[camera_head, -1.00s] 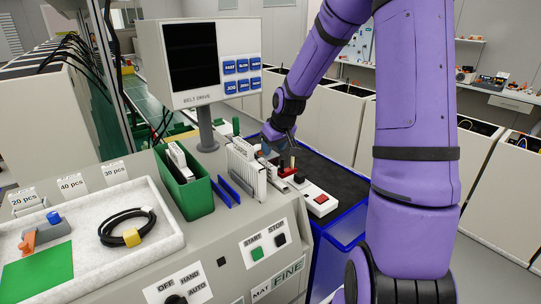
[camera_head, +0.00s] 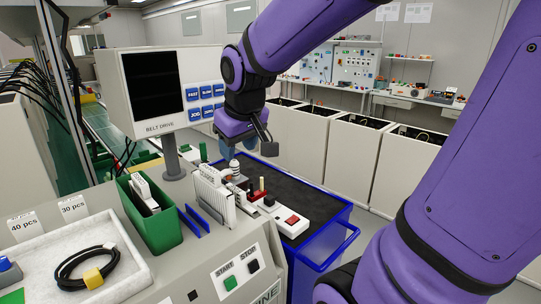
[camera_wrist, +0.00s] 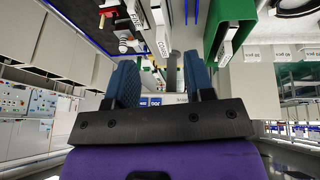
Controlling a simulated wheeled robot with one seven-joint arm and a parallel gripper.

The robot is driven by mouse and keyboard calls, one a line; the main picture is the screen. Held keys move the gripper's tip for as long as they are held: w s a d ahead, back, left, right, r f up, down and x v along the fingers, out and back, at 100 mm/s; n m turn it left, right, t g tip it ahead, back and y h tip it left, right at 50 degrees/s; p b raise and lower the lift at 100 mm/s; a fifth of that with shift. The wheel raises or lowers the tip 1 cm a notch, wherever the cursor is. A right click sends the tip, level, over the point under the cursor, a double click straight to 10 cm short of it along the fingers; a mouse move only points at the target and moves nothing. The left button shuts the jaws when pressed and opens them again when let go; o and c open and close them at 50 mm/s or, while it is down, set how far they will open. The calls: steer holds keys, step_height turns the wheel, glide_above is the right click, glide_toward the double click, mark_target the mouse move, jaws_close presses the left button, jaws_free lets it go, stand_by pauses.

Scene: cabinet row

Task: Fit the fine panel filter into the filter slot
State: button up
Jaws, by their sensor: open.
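Blue rails (camera_head: 194,221) lie between bin and upright panels.
A white box with a red button (camera_head: 292,220) and a red part (camera_head: 257,196) sit right of the panels. A monitor (camera_head: 155,90) on a post stands behind. A tray (camera_head: 70,265) holds a coiled cable. A blue cart (camera_head: 325,235) stands to the right.

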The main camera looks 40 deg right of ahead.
steer(key=s+a+r, duration=0.1)
steer(key=s, duration=0.5)
steer(key=s+a+r+y, duration=0.1)
steer(key=s+a+r, duration=0.1)
steer(key=s, duration=0.5)
steer(key=shift+s+t, duration=0.3)
steer(key=shift+a, duration=0.1)
stand_by(0.3)
